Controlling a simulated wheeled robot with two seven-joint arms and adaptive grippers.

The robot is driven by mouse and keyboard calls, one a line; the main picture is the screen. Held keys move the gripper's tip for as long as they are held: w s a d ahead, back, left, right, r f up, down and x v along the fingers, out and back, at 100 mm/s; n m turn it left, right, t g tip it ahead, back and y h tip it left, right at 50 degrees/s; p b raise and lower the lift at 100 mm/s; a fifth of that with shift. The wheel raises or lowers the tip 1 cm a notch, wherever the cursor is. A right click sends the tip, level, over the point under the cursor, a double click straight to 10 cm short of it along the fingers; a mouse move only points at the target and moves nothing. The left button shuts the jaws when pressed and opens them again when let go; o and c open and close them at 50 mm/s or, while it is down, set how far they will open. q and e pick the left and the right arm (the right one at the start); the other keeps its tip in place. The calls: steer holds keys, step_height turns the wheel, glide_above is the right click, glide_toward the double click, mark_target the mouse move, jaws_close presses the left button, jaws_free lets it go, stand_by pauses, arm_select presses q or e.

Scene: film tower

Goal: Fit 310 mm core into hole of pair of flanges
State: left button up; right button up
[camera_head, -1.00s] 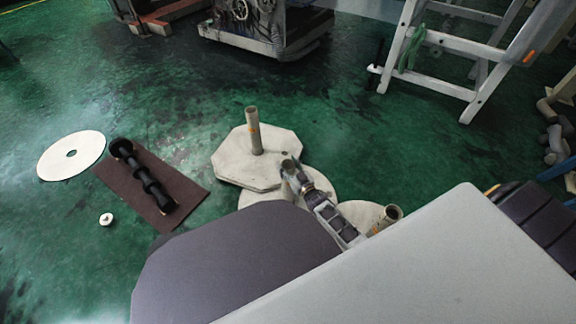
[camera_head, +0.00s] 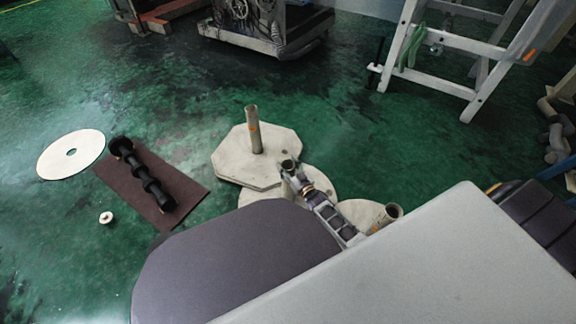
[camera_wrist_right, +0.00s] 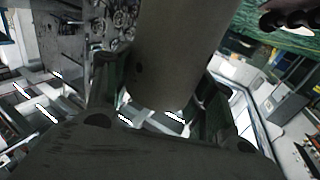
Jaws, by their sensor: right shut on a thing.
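In the right wrist view the core (camera_wrist_right: 170,50) fills the upper middle between the dark fingers. A pale octagonal flange plate (camera_head: 232,165) lies behind it, with another grey core (camera_head: 253,130) upright on it. My left gripper is out of view.
A white ladder stand (camera_head: 470,95) is at back right. Green floor between is clear.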

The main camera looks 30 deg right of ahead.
steer(key=shift+f, duration=0.25)
stand_by(0.3)
steer(key=o, duration=1.6)
steer(key=shift+c, duration=0.2)
steer(key=shift+o, duration=0.8)
steer(key=shift+f, duration=0.15)
steer(key=shift+s, duration=0.2)
steer(key=s+d, duration=0.1)
steer(key=s, duration=1)
steer(key=shift+s, duration=0.25)
steer(key=shift+w+a, duration=0.1)
